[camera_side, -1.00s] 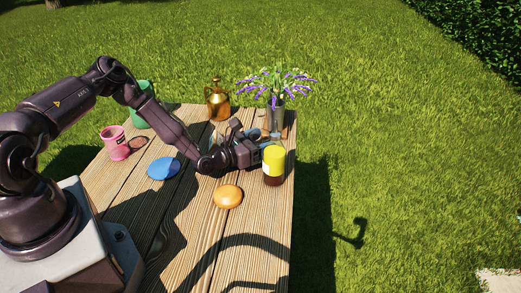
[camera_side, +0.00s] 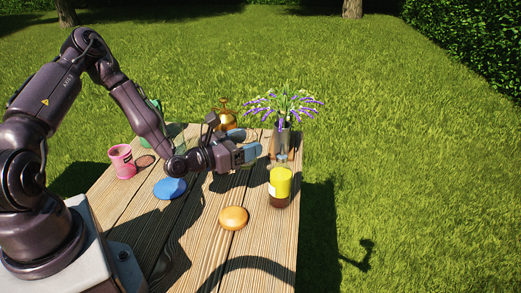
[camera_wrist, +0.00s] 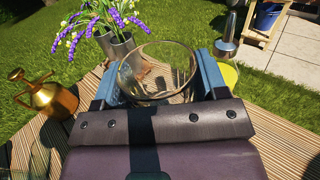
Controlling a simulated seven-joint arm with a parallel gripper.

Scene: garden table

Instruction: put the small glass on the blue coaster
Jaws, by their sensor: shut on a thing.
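The small clear glass (camera_wrist: 160,58) shows in the wrist view between the two blue fingers of my gripper (camera_wrist: 160,75). My gripper is shut on it. In the side view my gripper (camera_side: 245,145) is above the table, behind and left of the yellow-topped jar; the glass is hard to make out there. The blue coaster (camera_side: 169,188) lies flat and empty on the table, to the left of my gripper and nearer the camera. It does not show in the wrist view.
The yellow-and-brown jar (camera_side: 280,186) stands near the table's right edge. An orange disc (camera_side: 233,217) lies in front. A flower vase (camera_side: 283,143) and copper can (camera_side: 228,122) stand at the back. A pink cup (camera_side: 122,162) is left. Bare planks surround the blue coaster.

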